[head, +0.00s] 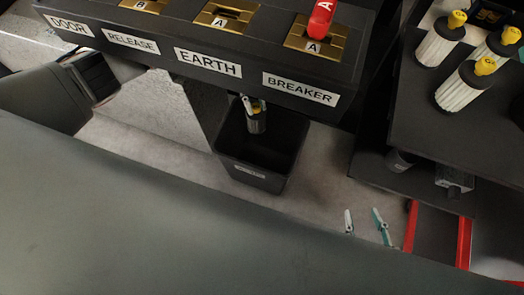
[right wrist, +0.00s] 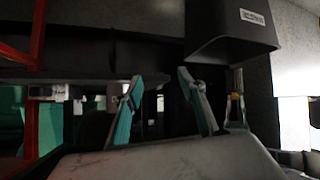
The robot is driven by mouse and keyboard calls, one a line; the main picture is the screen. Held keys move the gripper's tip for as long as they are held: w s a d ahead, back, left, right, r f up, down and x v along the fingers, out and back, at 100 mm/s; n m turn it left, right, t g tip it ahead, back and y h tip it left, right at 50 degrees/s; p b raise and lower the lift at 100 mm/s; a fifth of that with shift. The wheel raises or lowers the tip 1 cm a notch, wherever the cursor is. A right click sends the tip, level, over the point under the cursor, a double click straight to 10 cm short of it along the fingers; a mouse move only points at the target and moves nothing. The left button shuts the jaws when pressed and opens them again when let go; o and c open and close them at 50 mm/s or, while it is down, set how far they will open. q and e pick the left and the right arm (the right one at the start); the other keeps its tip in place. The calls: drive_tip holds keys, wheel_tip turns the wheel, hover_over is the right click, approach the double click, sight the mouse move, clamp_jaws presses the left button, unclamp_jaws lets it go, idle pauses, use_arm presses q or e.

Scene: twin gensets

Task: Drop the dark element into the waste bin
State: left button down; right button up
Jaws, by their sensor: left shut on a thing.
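The dark element (head: 257,123), with a yellow cap, hangs upright at the mouth of the black waste bin (head: 262,178). Its lower end overlaps the dark inside of the bin; I cannot tell how deep it reaches. My left gripper (head: 256,105) is shut on its capped top, partly hidden by the labelled panel. The bin also shows at the top of the right wrist view (right wrist: 232,45). My right gripper (head: 364,219) is open and empty, to the right of the bin and nearer the front. Its teal fingers stand apart in the right wrist view (right wrist: 160,90).
The panel (head: 210,75) with DOOR, RELEASE, EARTH and BREAKER labels overhangs the bin. A red key (head: 322,18) sits above BREAKER. A dark shelf (head: 440,130) at right carries several pale elements with yellow caps (head: 463,87). A red-edged tray (head: 437,232) lies below.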

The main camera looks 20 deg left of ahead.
sight(256, 114)
use_arm(q)
drive_tip(key=f, duration=0.1)
drive_tip(key=f+b, duration=0.1)
drive_tip(key=f, duration=0.2)
drive_tip(key=shift+s+f+b, duration=0.2)
drive_tip(key=shift+s+b, duration=0.05)
drive_tip(key=shift+b, duration=0.05)
drive_tip(key=shift+w+f, duration=0.1)
drive_tip(key=shift+f, duration=0.45)
drive_tip(key=shift+w+f+b, duration=0.1)
drive_tip(key=shift+b, duration=0.25)
drive_tip(key=c, duration=1.8)
unclamp_jaws()
drive_tip(key=shift+o, duration=0.2)
use_arm(e)
drive_tip(key=shift+w+a+r+y, duration=0.15)
drive_tip(key=shift+w+a+r, duration=0.05)
drive_tip(key=shift+a, duration=0.25)
drive_tip(key=shift+w+a+r+y, duration=0.15)
drive_tip(key=shift+a, duration=0.3)
use_arm(q)
drive_tip(key=v, duration=0.7)
drive_tip(key=shift+r, duration=0.25)
